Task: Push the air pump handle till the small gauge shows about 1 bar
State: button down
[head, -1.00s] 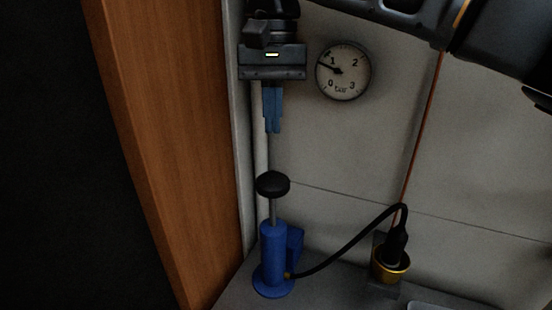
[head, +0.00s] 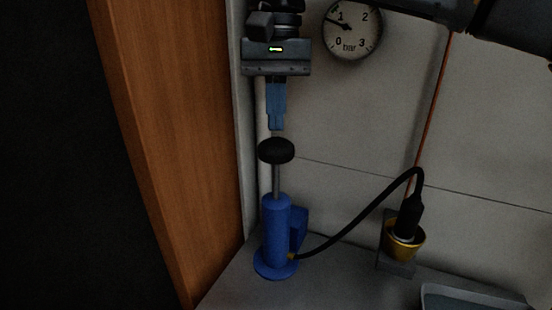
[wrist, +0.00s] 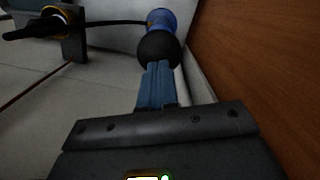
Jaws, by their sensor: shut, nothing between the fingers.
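The blue air pump (head: 275,235) stands upright on the grey surface. Its black knob handle (head: 276,150) is up, with a length of grey rod showing below it. My gripper (head: 276,128) is shut and empty, pointing down just above the knob, with a small gap in the head view. In the wrist view my fingertips (wrist: 158,66) overlap the near edge of the knob (wrist: 158,49); I cannot tell contact there. The small round gauge (head: 351,30) on the wall has its needle pointing left and slightly up, a little below the 1 mark.
A wooden panel (head: 165,150) rises close on the left. A black hose (head: 350,226) runs from the pump to a black fitting in a brass-coloured cup (head: 404,243). A thin copper-coloured line (head: 435,105) runs down the wall. A grey tray (head: 470,300) lies at lower right.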

jog(key=shift+f+b, duration=0.4)
jog(key=shift+f, duration=0.2)
